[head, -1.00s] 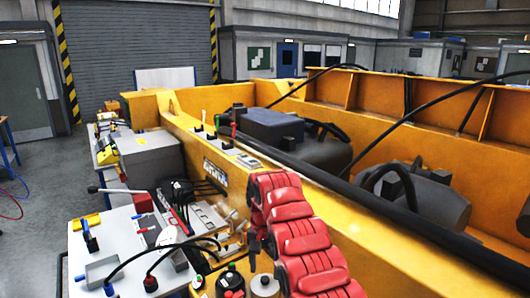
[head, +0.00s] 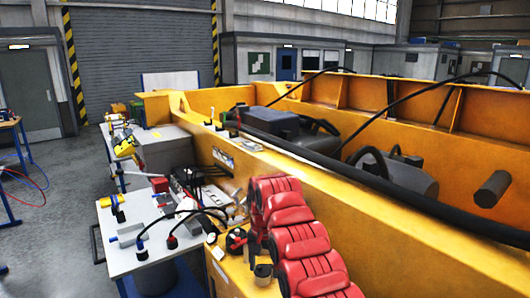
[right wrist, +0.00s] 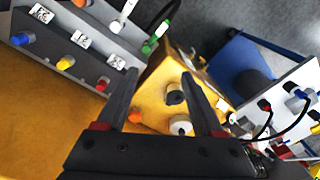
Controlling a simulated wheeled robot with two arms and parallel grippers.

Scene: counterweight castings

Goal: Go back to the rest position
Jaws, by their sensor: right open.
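My right gripper (head: 252,241) shows small and dark in the head view, low in the middle, near the knobs at the end of the yellow frame. In the right wrist view my right gripper (right wrist: 160,84) has its two dark fingers well apart, with nothing held between them. Below and between the fingers are a dark round knob (right wrist: 176,97) and a white round knob (right wrist: 180,125) on a yellow block (right wrist: 152,95); whether the fingers touch it I cannot tell. My left gripper is not in view.
A long yellow machine frame (head: 370,215) fills the right side, with dark hoses and motors inside. A white-topped bench (head: 120,258) with connectors and cables stands at the left. A grey panel with coloured knobs (right wrist: 75,45) is close left of the fingers. Open floor (head: 60,235) lies far left.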

